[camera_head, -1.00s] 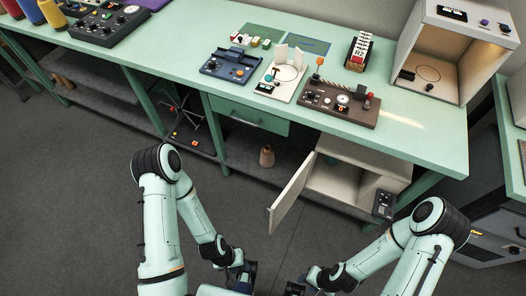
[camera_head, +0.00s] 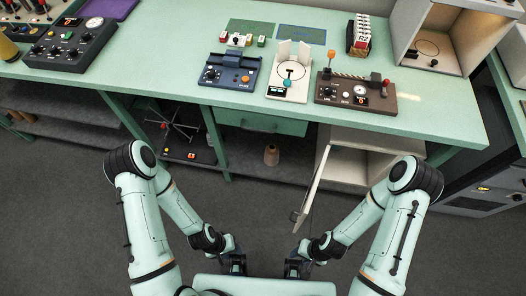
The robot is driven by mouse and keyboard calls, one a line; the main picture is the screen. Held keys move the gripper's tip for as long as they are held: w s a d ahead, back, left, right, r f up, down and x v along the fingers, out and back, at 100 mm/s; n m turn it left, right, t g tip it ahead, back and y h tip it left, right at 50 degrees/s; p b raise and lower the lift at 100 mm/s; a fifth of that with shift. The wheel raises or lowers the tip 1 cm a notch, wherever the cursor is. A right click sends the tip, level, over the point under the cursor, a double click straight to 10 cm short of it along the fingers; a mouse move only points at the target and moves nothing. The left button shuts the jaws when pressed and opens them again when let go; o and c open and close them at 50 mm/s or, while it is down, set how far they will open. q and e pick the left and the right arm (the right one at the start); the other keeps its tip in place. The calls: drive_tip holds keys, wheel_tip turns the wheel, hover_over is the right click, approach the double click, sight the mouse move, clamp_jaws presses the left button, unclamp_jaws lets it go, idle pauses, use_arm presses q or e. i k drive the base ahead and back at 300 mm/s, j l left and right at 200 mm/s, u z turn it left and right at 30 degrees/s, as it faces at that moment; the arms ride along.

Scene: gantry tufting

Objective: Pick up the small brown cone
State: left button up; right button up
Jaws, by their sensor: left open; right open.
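The small brown cone (camera_head: 271,155) stands upright on the dark lower shelf under the green bench, left of the open cabinet door. Its narrow top points up and nothing hides it. My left gripper (camera_head: 238,268) is low in the picture, nearer to me than the cone, open and well apart from it. My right gripper (camera_head: 292,270) is also low, to the right of the left one, open and apart from the cone. Both grippers are small and dark here, and I see nothing held in them.
An open cabinet door (camera_head: 312,188) juts toward me right of the cone, beside the white cabinet (camera_head: 352,150). A green drawer (camera_head: 262,122) hangs above the cone. A dark device with a spoked rack (camera_head: 178,128) stands on the shelf to the left. The floor (camera_head: 262,205) before the shelf is clear.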

sight(271, 159)
drive_tip(key=i+j, duration=0.1)
drive_tip(key=j, duration=0.6)
drive_tip(key=i+j, duration=0.15)
drive_tip(key=j, duration=0.2)
drive_tip(key=i+j, duration=0.25)
drive_tip(key=j, duration=0.3)
drive_tip(key=i+j, duration=0.15)
drive_tip(key=i, duration=0.2)
